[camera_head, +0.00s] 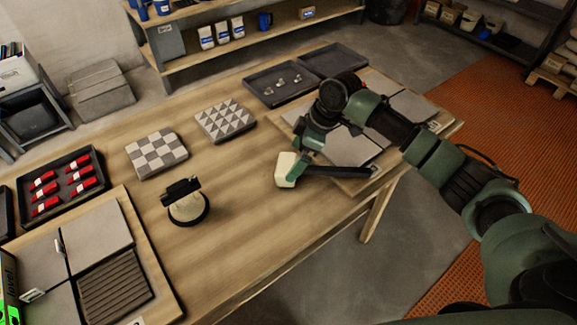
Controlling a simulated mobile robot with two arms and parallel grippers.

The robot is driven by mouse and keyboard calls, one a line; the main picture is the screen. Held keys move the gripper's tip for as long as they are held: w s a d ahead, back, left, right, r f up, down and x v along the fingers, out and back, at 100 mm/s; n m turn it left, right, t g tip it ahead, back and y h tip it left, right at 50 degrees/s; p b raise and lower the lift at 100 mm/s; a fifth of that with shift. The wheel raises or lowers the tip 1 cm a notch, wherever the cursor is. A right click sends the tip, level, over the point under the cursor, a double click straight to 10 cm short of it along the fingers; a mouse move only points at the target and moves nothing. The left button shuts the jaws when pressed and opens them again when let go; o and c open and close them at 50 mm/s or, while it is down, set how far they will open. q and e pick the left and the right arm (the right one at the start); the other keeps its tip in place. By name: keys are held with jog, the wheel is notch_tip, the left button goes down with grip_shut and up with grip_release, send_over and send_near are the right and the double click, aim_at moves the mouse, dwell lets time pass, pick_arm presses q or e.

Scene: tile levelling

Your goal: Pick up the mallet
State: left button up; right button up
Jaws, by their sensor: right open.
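The mallet lies on the wooden table (235,225) near its front edge. Its cream head (285,170) points left and its black handle (345,172) runs right, over the edge of the right-hand board. My right gripper (306,153) reaches down at the mallet, just right of the head, where the handle begins. Its green fingers are open. Whether they straddle the handle or touch it, I cannot tell. My right arm comes in from the right and hides part of the board behind. My left gripper is not in view.
A board with grey tiles (355,150) lies behind the mallet. Left of the mallet stands a black-handled tool with a round cream base (188,208). Two patterned tiles (157,153) and a black tray of red pieces (62,186) lie farther left. Table between tool and mallet is clear.

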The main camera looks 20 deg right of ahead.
aim_at(292, 163)
jog(key=x, duration=0.4)
jog(key=shift+a+f+p, duration=0.1)
jog(key=shift+f+p, duration=0.25)
jog(key=shift+f, duration=0.05)
jog(key=shift+s+f, duration=0.1)
jog(key=c, duration=1.8)
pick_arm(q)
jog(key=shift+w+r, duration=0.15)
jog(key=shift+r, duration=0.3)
pick_arm(e)
jog(key=shift+c, duration=0.7)
